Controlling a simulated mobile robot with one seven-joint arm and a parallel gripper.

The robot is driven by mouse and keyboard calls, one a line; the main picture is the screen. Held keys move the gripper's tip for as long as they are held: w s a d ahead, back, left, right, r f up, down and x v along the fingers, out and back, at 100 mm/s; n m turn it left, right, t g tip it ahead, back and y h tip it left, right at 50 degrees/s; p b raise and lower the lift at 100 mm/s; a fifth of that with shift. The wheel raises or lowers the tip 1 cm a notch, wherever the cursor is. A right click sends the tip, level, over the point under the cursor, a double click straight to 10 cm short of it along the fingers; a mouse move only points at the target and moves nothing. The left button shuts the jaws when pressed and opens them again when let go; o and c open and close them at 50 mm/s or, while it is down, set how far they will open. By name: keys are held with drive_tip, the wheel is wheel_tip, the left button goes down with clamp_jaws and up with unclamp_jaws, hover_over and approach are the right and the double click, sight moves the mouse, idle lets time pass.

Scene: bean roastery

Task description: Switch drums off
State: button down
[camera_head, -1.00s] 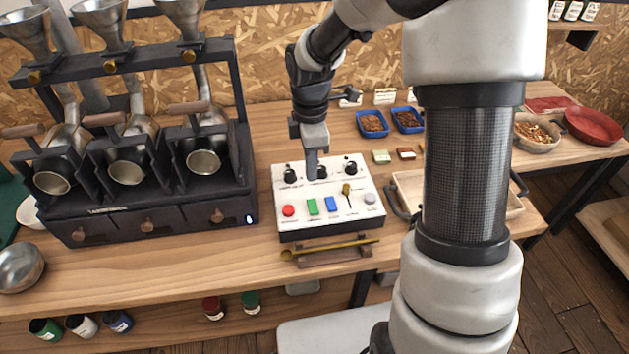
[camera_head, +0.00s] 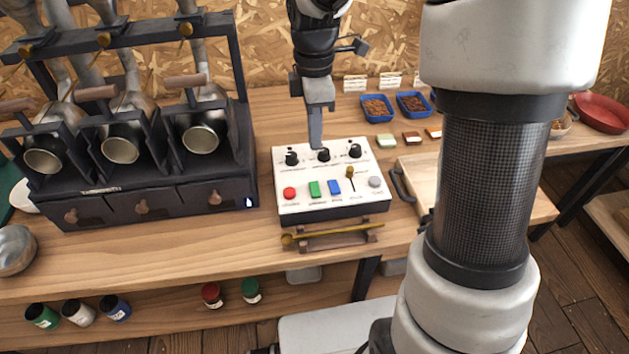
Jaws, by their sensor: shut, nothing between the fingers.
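The white control panel (camera_head: 300,201) sits on the wooden bench. It carries a red button (camera_head: 290,193), a green button (camera_head: 314,188), a blue button (camera_head: 334,187), a grey button (camera_head: 375,182), a slider lever with a brass knob (camera_head: 350,172), and three black knobs along the back. My gripper (camera_head: 316,146) is shut and empty. It points down at the back of the panel, close to the middle black knob (camera_head: 323,155); I cannot tell whether it touches. The roaster with three drums (camera_head: 201,139) stands left of the panel. Panel labels are too small to read.
A brass-coloured scoop (camera_head: 330,236) on a wooden rest lies in front of the panel. Blue trays of beans (camera_head: 377,108) are behind right, with a wooden tray (camera_head: 425,170) at right. A metal bowl (camera_head: 16,250) stands at far left. My arm column covers the right.

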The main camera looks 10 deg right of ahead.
sight(315, 193)
drive_tip(key=shift+s+a+b, duration=0.1)
drive_tip(key=shift+s+b, duration=0.25)
drive_tip(key=shift+b, duration=0.55)
wheel_tip(315, 193, down, 14)
drive_tip(key=b, duration=0.3)
drive_tip(key=shift+s+f, duration=0.15)
drive_tip(key=shift+f, duration=0.05)
idle(0.3)
